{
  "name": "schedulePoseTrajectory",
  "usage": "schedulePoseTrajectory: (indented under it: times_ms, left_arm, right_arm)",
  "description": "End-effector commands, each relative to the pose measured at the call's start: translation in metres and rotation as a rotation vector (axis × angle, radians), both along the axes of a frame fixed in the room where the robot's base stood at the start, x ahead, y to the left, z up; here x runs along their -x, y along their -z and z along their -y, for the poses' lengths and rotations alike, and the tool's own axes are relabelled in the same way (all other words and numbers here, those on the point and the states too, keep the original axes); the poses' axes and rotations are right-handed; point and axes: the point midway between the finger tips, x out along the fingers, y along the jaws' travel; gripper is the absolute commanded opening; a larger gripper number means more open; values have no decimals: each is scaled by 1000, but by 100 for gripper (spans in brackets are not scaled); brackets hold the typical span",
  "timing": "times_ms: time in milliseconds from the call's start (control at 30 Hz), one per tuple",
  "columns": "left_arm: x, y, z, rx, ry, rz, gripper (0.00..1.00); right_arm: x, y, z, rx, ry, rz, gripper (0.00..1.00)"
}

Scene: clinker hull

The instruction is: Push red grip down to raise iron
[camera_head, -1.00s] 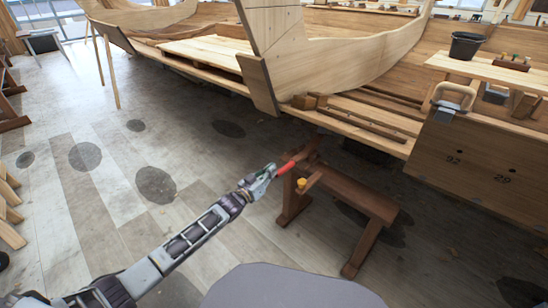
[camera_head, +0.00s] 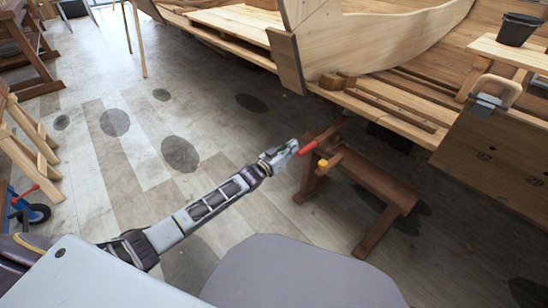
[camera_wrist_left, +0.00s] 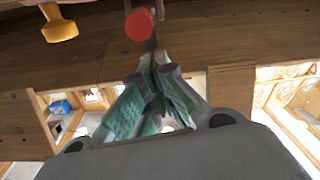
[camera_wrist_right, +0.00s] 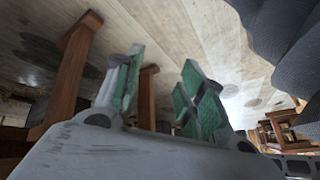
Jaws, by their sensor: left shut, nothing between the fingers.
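The red grip (camera_head: 307,148) is a short bar sticking out of a low brown wooden bench (camera_head: 375,182), beside a yellow knob (camera_head: 323,163). My left gripper (camera_head: 296,147) is shut and empty at the near end of the red grip. In the left wrist view the round red end (camera_wrist_left: 138,24) appears just beyond my left fingertips (camera_wrist_left: 157,62); I cannot tell whether they touch. The yellow knob (camera_wrist_left: 60,31) is to its left there. My right gripper (camera_wrist_right: 163,70) shows only in its own wrist view, fingers apart and empty. I cannot make out the iron.
The wooden hull (camera_head: 400,40) stands behind the bench. A numbered wooden panel (camera_head: 500,150) is at the right, with a black bucket (camera_head: 518,28) on a plank above. Wooden trestles (camera_head: 25,130) stand at the left.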

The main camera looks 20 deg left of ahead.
Motion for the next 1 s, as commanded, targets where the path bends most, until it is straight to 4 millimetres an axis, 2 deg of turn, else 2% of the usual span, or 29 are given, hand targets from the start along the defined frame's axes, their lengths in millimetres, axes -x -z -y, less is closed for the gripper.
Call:
schedulePoseTrajectory:
  times_ms: [33,267,1000]
  left_arm:
    - [-1,-7,0,2,0,4,0]
    - [-4,-26,1,6,0,15,0]
    - [59,-2,-30,6,0,16,0]
  right_arm:
    - [0,-8,1,7,-4,-5,40]
    - [3,-31,7,47,-18,-41,40]
    - [11,-73,22,120,-33,-112,40]
